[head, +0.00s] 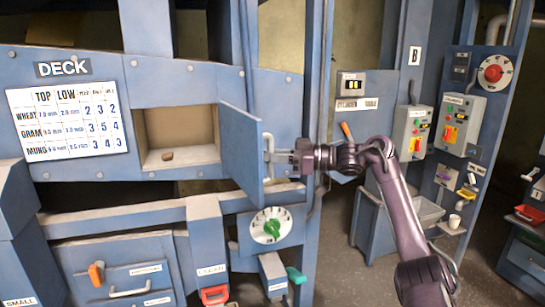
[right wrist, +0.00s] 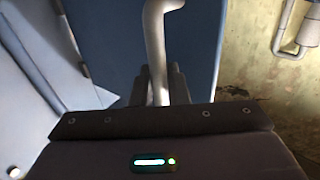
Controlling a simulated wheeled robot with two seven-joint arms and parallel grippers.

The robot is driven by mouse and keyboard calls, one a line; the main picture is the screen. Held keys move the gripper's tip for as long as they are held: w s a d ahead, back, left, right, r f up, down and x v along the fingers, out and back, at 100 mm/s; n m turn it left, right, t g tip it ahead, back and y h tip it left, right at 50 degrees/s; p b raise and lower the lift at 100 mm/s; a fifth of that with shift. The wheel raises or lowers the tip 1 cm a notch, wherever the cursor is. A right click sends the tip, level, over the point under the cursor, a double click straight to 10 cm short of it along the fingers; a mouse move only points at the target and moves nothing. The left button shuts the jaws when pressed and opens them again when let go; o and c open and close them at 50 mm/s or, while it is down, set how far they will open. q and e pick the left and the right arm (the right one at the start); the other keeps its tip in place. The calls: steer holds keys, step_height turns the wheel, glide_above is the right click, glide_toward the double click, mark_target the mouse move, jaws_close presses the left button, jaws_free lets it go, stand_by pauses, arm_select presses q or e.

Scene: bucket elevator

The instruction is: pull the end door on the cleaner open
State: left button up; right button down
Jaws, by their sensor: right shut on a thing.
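The blue end door (head: 241,150) stands swung outward at the right side of a rectangular opening (head: 180,137) in the cleaner's front. A small brown lump (head: 167,156) lies in the opening. The door's pale upright handle (head: 268,142) is on its outer face. My right gripper (head: 277,157) is shut on this handle. In the right wrist view, the handle (right wrist: 154,40) comes down between the dark fingers (right wrist: 160,80), with the blue door face (right wrist: 115,30) behind it. My left gripper is not in view.
A dial with a green knob (head: 271,226) sits below the door, close under my gripper. A blue upright post (head: 315,90) stands just right of the door. Control boxes (head: 410,132) and a grey bin (head: 428,211) are farther right. Open floor (head: 340,265) shows below my right arm.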

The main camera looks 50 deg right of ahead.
steer(key=shift+r, duration=0.2)
steer(key=c, duration=1.6)
jaws_free()
steer(key=shift+w, duration=0.1)
steer(key=shift+o, duration=0.5)
steer(key=shift+w+f, duration=0.15)
steer(key=b+v, duration=0.5)
steer(key=v, duration=0.2)
steer(key=shift+s, duration=0.35)
steer(key=shift+d, duration=0.15)
